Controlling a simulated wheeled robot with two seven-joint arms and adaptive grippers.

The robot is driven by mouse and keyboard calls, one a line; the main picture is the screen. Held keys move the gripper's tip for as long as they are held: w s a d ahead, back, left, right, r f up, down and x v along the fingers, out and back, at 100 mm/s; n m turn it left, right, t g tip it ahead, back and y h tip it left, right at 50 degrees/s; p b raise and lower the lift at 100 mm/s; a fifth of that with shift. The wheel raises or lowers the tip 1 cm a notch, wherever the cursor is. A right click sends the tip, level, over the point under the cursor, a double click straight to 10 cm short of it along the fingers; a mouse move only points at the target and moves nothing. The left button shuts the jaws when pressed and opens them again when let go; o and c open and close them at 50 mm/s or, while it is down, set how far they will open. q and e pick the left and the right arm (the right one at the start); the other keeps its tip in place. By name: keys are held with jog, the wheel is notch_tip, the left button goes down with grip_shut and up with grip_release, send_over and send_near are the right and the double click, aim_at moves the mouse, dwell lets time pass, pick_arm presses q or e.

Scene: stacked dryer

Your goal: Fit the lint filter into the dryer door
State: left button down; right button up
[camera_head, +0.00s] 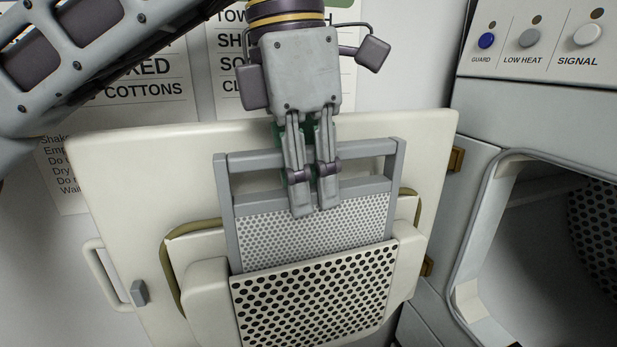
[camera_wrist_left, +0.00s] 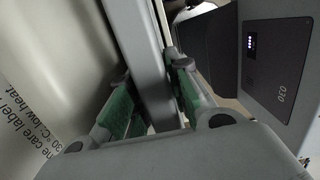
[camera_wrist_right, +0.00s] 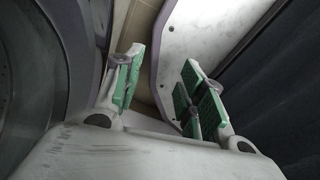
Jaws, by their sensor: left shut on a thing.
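The lint filter (camera_head: 300,226) is a grey frame with a fine pale mesh and a top handle bar. Its lower part is hidden behind the black-dotted perforated plate (camera_head: 315,290) on the inner side of the open dryer door (camera_head: 130,165). My left gripper (camera_head: 318,205) is shut on the filter's top bar from above. In the left wrist view the grey bar (camera_wrist_left: 150,70) runs between the green finger pads.
The dryer opening (camera_head: 540,240) with its perforated drum lies right of the door hinges. A control panel (camera_head: 540,40) with several round buttons is above it. Printed posters (camera_head: 185,90) hang on the wall behind the door. A handle (camera_head: 105,275) is on the door's left edge.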

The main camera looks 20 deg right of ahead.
pick_arm(q)
jog(key=shift+s+a+f+b, duration=0.15)
jog(key=shift+f+b, duration=0.3)
jog(key=shift+f, duration=0.25)
jog(key=c, duration=1.3)
grip_release()
jog(key=shift+f, duration=0.1)
jog(key=shift+o, duration=0.2)
jog(key=shift+w+r, duration=0.2)
jog(key=shift+r, duration=0.65)
jog(key=r, duration=0.4)
jog(key=shift+s+a, duration=0.2)
jog(key=shift+a, duration=0.1)
jog(key=shift+a+r, duration=0.25)
jog(key=shift+r, duration=0.95)
jog(key=shift+a+r, duration=0.1)
jog(key=shift+r, duration=0.05)
